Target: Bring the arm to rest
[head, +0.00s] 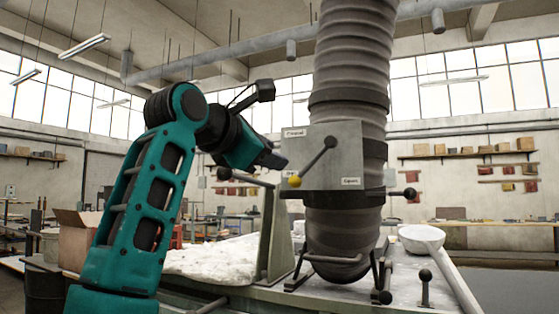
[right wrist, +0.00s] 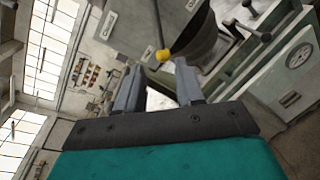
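My right arm (head: 145,205) is teal and bent upward, and my right gripper (head: 273,160) is raised at the left side of a grey control box (head: 347,158). In the right wrist view, the two grey fingers of the right gripper (right wrist: 158,90) stand apart with nothing held between them. The box has a lever with a yellow knob (head: 295,181) pointing down and left, just below and right of the fingertips. The yellow knob (right wrist: 162,55) also shows beyond the fingers in the wrist view. My left gripper is not in view.
A large ribbed dark column (head: 350,60) stands behind the box. A long-handled ladle (head: 422,236) lies on the bench at right. A grey upright bracket (head: 271,235) and a pale rough heap (head: 215,260) are below the gripper. A cardboard box (head: 78,238) stands at left.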

